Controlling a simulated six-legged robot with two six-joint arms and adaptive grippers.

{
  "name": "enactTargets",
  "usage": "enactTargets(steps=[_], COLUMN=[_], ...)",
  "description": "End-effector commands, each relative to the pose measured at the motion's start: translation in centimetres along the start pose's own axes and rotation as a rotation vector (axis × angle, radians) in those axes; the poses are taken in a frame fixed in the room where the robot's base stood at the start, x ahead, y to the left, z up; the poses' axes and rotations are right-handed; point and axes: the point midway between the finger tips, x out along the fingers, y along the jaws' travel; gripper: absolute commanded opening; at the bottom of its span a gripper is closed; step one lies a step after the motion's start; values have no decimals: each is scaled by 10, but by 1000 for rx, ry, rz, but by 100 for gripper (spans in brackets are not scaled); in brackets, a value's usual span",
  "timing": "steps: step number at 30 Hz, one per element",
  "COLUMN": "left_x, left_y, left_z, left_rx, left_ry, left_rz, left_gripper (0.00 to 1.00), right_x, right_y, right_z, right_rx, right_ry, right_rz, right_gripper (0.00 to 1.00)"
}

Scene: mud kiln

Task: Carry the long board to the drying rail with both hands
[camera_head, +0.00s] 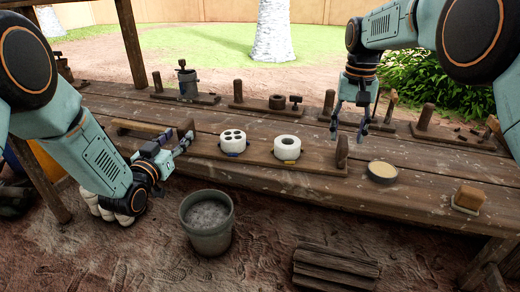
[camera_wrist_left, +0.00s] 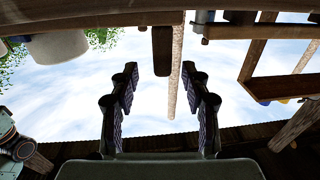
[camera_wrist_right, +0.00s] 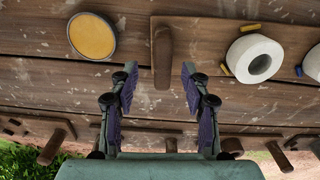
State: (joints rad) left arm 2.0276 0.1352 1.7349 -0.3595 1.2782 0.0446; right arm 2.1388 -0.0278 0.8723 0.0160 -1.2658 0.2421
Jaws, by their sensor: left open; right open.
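The long board (camera_head: 258,158) lies on the workbench with an upright wooden handle at each end. It carries a white block with several holes (camera_head: 233,141) and a white ring (camera_head: 287,148). My left gripper (camera_head: 182,143) is open beside the board's left handle (camera_head: 187,128); the left wrist view looks up past its open fingers (camera_wrist_left: 160,90). My right gripper (camera_head: 364,126) is open above the bench, behind and right of the right handle (camera_head: 342,152). That handle shows ahead of its fingers in the right wrist view (camera_wrist_right: 162,55). I cannot tell which piece is the drying rail.
Several small wooden stands with pegs (camera_head: 265,105) line the bench's back. A round dish (camera_head: 382,172) and a sponge-like block (camera_head: 468,197) lie to the right. A grey bucket (camera_head: 208,232) and stacked planks (camera_head: 335,270) are on the ground in front. A post (camera_head: 130,42) rises at left.

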Motion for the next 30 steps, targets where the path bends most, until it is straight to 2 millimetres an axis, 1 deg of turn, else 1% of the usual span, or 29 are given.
enactTargets(steps=[1, 6, 13, 18, 26, 30], left_x=[8, 34, 57, 63, 64, 64], left_y=[0, -1, -3, -3, -3, -3], left_z=[0, 0, 0, 0, 0, 0], left_rx=[2, 2, 1, 0, 0, 0], left_ry=[3, 3, 1, 1, 1, 1], left_rz=[0, 0, -2, -3, -3, -2], left_gripper=[47, 47, 47, 47, 47, 37], right_x=[9, 34, 56, 62, 62, 62], right_y=[-1, -2, -4, -4, -4, -4], right_z=[1, -1, -3, -4, -3, -3], right_rx=[-1, -2, -3, -3, -3, -3], right_ry=[-4, -3, -2, 0, 0, 0], right_rz=[1, 1, 1, 0, 0, 0], right_gripper=[47, 47, 47, 47, 47, 37])
